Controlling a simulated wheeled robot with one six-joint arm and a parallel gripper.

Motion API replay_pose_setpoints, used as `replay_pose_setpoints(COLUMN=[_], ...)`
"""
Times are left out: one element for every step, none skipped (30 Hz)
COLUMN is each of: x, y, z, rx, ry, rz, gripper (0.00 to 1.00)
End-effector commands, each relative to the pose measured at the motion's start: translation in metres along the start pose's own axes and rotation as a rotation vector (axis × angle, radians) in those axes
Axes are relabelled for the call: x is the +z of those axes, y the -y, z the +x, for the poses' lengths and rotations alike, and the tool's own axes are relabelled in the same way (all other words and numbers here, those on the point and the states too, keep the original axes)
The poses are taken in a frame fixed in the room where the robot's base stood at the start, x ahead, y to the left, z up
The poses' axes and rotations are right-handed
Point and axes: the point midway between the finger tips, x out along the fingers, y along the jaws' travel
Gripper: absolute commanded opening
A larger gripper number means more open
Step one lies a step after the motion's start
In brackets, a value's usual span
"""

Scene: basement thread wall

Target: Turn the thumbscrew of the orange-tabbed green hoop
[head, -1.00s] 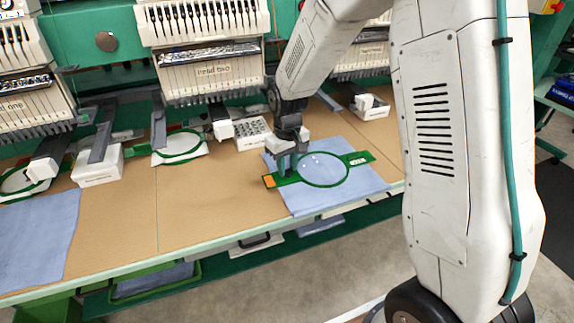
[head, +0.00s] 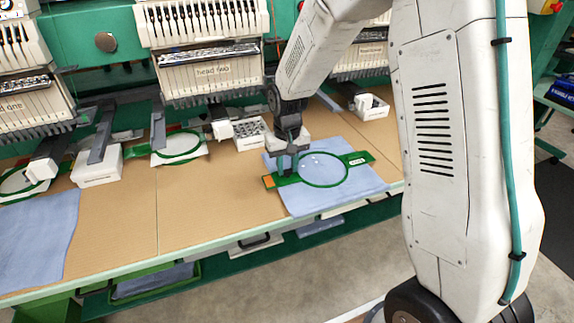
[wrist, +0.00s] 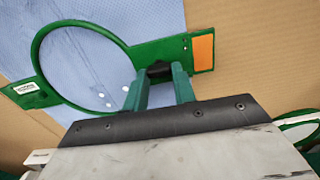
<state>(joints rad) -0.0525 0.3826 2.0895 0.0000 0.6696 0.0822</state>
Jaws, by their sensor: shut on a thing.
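The green hoop (head: 347,176) lies on a blue cloth (head: 310,202) on the table. Its orange tab (head: 268,181) is at its left end in the head view. In the wrist view the hoop (wrist: 36,50) is at upper left and the orange tab (wrist: 203,53) at upper right. My gripper (head: 287,171) points down at the hoop's tab side. In the wrist view my gripper (wrist: 160,80) is shut on a small dark piece at the hoop's rim beside the tab, which I take to be the thumbscrew (wrist: 159,69). The fingers partly hide it.
Another green hoop (head: 181,144) lies to the left under an embroidery head (head: 207,75). A second blue cloth (head: 40,235) lies at far left. The tabletop (head: 200,200) between the cloths is clear.

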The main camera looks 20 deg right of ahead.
Motion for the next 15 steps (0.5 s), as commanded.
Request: replay_pose_setpoints(x=[-0.0002, -0.0002, -0.0002, -0.0001, -0.0001, -0.0001, -0.0001, -0.0001, -0.0001, -0.0001, -0.0001, -0.0001, -0.0002, -0.0004, -0.0008], y=[0.0001, 0.0001, 0.0001, 0.0001, 0.0001, 0.0001, 0.0001, 0.0001, 0.0001, 0.0001, 0.0001, 0.0001, 0.0001, 0.0001, 0.0001], z=[-0.0002, -0.0002, -0.0002, -0.0001, -0.0001, -0.0001, -0.0001, -0.0001, -0.0001, -0.0001, -0.0002, -0.0008, -0.0019, -0.0037, -0.0075], rx=[0.000, 0.000, 0.000, 0.000, 0.000, 0.000, 0.000, 0.000, 0.000, 0.000, 0.000, 0.000, 0.000, 0.000, 0.000], ry=[0.000, 0.000, 0.000, 0.000, 0.000, 0.000, 0.000, 0.000, 0.000, 0.000, 0.000, -0.001, -0.001, -0.001, -0.003], rz=[0.000, 0.000, 0.000, 0.000, 0.000, 0.000, 0.000, 0.000, -0.001, -0.001, -0.001, -0.001, -0.001, -0.001, -0.001], gripper=[0.04, 0.32, 0.43, 0.49, 0.49, 0.49, 0.49, 0.49, 0.49, 0.49, 0.49, 0.49, 0.49, 0.49, 0.49])
